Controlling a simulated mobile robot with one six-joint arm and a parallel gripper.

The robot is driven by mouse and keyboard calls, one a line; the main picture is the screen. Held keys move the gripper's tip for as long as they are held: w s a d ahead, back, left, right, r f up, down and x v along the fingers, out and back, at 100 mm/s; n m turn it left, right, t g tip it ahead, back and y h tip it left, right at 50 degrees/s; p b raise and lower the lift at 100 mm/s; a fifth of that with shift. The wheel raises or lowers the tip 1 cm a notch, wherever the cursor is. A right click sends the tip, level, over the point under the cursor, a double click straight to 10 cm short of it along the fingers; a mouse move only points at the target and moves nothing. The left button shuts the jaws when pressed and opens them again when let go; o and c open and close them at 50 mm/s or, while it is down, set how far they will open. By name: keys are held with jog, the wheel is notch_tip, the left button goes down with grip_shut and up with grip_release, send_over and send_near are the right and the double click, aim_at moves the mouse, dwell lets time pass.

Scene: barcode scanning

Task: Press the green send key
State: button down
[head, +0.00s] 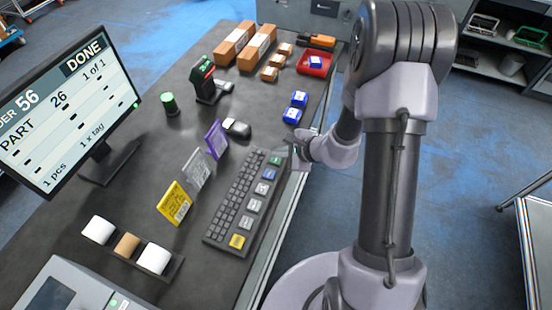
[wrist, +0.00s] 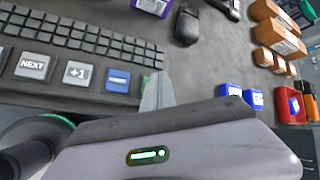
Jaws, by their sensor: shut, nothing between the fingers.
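The dark keyboard (head: 240,195) lies on the bench with a column of large keys along its right side. The green key (head: 276,160) is at the far end of that column, beyond the blue key (head: 269,174). My gripper (head: 295,150) is shut and empty, close to the right of the green key. In the wrist view my grey fingertips (wrist: 157,92) stand just right of the blue key (wrist: 118,81). They hide most of the green key; only a sliver of green shows beside them. I cannot tell whether they touch it.
The monitor (head: 70,110) reads DONE, 1 of 1. Yellow, grey and purple cards (head: 217,139) stand left of the keyboard. A black mouse (head: 237,128), blue boxes (head: 292,115), a red tray (head: 314,62) and brown cartons (head: 257,47) lie farther back.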

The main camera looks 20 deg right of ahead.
aim_at(278, 161)
jog(key=shift+f, duration=0.15)
jog(key=shift+f+b, duration=0.35)
jog(key=shift+b, duration=0.45)
jog(key=shift+f+b, duration=0.35)
jog(key=shift+b, duration=0.2)
dwell(0.6)
jog(key=shift+r+p, duration=0.4)
jog(key=shift+r, duration=0.45)
jog(key=shift+r, duration=0.1)
jog(key=shift+r+p, duration=1.65)
jog(key=shift+r, duration=0.85)
jog(key=shift+f, duration=0.1)
